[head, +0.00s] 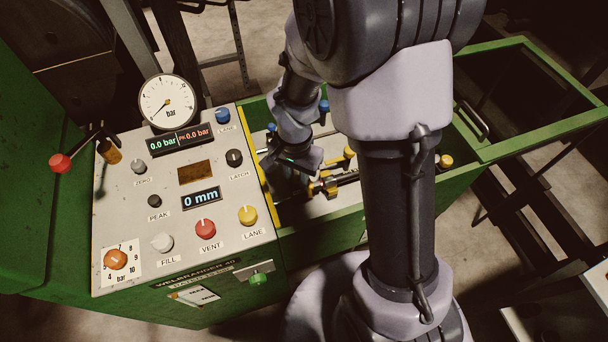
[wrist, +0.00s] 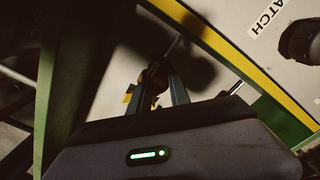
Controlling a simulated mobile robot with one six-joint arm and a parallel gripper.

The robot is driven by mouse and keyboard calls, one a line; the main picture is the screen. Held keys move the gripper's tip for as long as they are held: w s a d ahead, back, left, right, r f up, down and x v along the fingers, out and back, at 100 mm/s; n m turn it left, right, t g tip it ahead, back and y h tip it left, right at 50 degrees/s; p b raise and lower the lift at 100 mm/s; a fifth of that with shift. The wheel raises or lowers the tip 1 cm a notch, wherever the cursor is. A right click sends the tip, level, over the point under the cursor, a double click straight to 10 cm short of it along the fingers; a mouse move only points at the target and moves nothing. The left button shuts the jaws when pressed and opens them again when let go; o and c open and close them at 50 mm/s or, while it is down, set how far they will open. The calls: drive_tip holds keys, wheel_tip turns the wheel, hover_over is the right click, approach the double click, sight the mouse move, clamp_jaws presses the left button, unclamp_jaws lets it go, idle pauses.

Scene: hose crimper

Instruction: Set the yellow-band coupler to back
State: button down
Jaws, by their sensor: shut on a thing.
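My gripper (wrist: 163,92) is shut on a dark part with yellow on it, which looks like the yellow-band coupler (wrist: 128,97). The coupler is mostly hidden between and behind the fingers in the wrist view. Its front or back setting cannot be read. In the head view my gripper (head: 296,182) reaches down into the green trough beside the panel, and its fingertips are hard to make out in shadow. Yellow and metal fittings (head: 330,188) lie just right of it, partly hidden by my arm.
The control panel (head: 130,210) stands left, with a gauge (head: 168,101), a yellow LANE button (head: 247,215) and a black LATCH knob (head: 234,157). A yellow strip (wrist: 225,50) edges the panel close to my gripper. A blue-topped fitting (head: 323,107) stands behind. The green frame (head: 545,142) extends right.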

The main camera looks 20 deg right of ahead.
drive_tip(key=shift+a, duration=0.7)
drive_tip(key=c, duration=1.4)
unclamp_jaws()
drive_tip(key=shift+o, duration=0.7)
drive_tip(key=shift+a, duration=0.15)
drive_tip(key=shift+r, duration=0.1)
